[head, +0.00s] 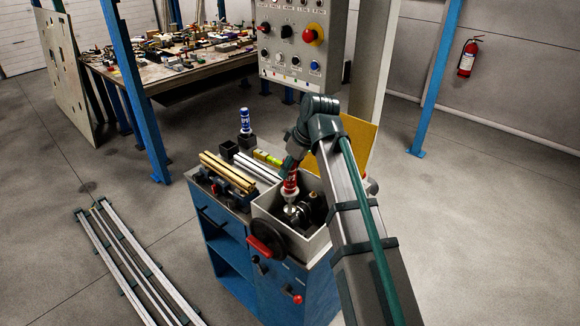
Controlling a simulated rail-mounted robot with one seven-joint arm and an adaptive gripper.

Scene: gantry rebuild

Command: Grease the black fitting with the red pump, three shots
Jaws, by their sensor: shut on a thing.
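The red pump (290,187) is upright or nearly so, with a pale, silvery part below it, over the open grey box on the blue cabinet. My gripper (291,175) is shut on the pump from above; its fingers are small and partly hidden by my arm. Dark parts (317,206) sit inside the box just right of the pump's lower end. I cannot tell which of them is the black fitting, or whether the pump touches it.
The grey box (322,246) has a raised yellow lid (361,138) behind my arm and a black handwheel (268,238) in front. Rails (125,262) lie on the floor at left.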

